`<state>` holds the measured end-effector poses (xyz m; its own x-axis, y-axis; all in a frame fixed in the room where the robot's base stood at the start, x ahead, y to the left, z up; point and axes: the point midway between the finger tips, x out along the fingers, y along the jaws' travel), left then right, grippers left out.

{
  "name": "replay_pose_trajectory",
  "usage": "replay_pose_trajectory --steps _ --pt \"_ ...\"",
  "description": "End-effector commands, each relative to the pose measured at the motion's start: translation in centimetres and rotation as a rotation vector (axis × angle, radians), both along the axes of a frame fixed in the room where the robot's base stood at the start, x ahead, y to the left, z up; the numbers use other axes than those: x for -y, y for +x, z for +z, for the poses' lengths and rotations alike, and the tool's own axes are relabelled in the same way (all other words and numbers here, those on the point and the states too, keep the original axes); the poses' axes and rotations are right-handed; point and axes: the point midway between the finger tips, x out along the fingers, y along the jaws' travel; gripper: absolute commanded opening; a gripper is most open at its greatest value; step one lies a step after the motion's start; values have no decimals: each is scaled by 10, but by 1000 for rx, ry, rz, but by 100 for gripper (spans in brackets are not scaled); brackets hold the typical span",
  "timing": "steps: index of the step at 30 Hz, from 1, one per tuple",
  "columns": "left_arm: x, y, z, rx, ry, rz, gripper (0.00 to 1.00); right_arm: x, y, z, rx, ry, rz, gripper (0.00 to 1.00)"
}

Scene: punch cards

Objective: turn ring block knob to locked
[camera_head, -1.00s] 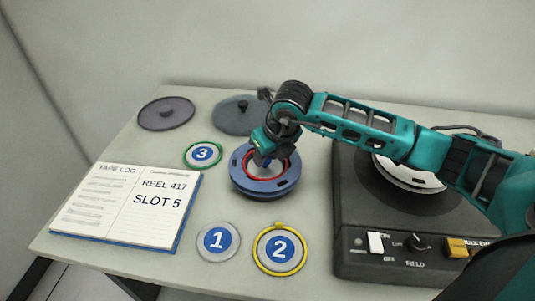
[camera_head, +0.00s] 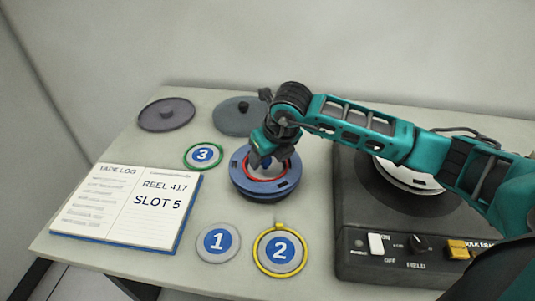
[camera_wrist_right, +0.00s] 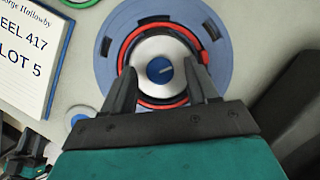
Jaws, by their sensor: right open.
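The ring block (camera_head: 264,192) is a blue round block with a red ring, standing in the middle of the table. In the right wrist view its blue disc (camera_wrist_right: 108,70) surrounds the red ring (camera_wrist_right: 208,60) and a pale hub. The small blue knob (camera_wrist_right: 159,69) sits at the hub's centre with a short pale mark pointing to the right. My right gripper (camera_head: 264,162) is over the block from above. Its open fingers (camera_wrist_right: 162,80) stand on either side of the knob with gaps, apart from it. Part of my left gripper seems to show at the lower left of the right wrist view; its jaws are unclear.
Round badges 1 (camera_head: 217,243), 2 (camera_head: 280,251) and 3 (camera_head: 203,155) lie around the block. An open log book (camera_head: 125,203) lies left. Two dark discs (camera_head: 167,114) (camera_head: 238,116) lie behind. A dark machine (camera_head: 375,217) with switches stands right.

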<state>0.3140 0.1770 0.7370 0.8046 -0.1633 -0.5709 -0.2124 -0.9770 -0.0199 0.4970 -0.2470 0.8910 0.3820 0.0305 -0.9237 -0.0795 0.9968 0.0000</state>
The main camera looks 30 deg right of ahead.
Motion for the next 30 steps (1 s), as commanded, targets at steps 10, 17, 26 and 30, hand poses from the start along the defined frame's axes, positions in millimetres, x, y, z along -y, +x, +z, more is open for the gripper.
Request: replay_pose_trajectory --steps 10,17,26,30 --pt "0 0 1 0 0 0 43 1 -7 20 4 0 2 59" --pt "0 0 2 0 0 0 43 2 -27 67 5 -2 2 59" --pt "0 0 3 1 0 0 43 4 -46 112 3 0 0 59" --pt "0 0 3 1 0 0 43 4 -49 119 0 -1 1 59"
